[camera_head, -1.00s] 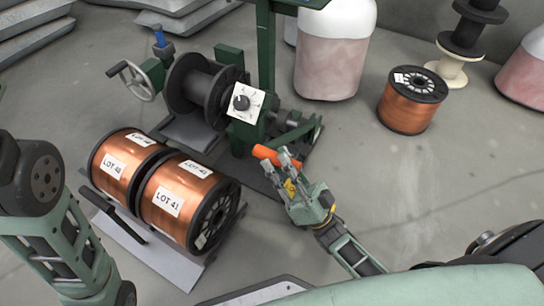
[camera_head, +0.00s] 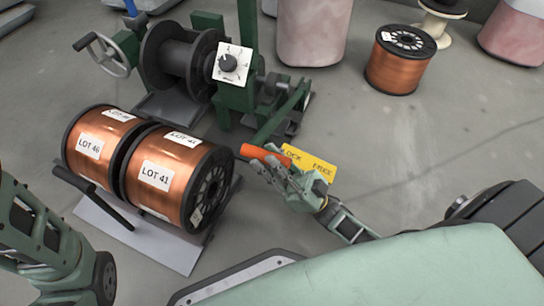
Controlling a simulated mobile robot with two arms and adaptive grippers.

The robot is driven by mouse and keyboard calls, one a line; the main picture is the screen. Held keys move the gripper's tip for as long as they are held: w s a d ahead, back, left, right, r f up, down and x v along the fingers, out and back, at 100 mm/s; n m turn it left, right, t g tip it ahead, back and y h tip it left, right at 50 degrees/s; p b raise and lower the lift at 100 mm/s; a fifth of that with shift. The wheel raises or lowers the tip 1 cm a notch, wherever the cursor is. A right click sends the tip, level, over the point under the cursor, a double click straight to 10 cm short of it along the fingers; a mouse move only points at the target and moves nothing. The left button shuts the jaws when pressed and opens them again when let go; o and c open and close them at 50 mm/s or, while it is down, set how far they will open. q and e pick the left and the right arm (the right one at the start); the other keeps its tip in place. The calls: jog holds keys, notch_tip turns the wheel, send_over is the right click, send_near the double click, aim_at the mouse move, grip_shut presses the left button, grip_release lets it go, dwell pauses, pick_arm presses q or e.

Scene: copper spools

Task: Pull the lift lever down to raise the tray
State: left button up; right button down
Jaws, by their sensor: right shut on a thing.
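The lift lever is a green bar (camera_head: 281,117) on the right side of the green winding machine, ending in an orange handle (camera_head: 262,154). My right gripper (camera_head: 267,164) is shut on the orange handle, its fingers partly hiding it. A yellow plate (camera_head: 312,163) reading "LOCK" and "FREE" shows just behind the gripper, partly covered by it. A grey plate (camera_head: 170,107), possibly the tray, sits low under the machine's empty dark reel (camera_head: 180,58). My left arm comes in at the lower left, and its gripper is not in view.
Two copper spools, LOT 46 (camera_head: 96,150) and LOT 41 (camera_head: 178,180), lie on a low grey stand (camera_head: 150,243) left of my right gripper. Another copper spool (camera_head: 397,62) stands at the back right. Floor right of the gripper is clear.

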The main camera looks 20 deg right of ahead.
jog(key=shift+w+d+r, duration=0.1)
jog(key=shift+d, duration=0.05)
jog(key=c, duration=1.5)
grip_release()
jog(key=s+d+f, duration=0.1)
jog(key=s+d, duration=0.2)
jog(key=s, duration=0.1)
jog(key=s+d+f, duration=0.1)
jog(key=s+d, duration=0.2)
jog(key=s, duration=0.1)
jog(key=s+d+f, duration=0.1)
jog(key=s+d, duration=0.3)
jog(key=shift+f, duration=0.35)
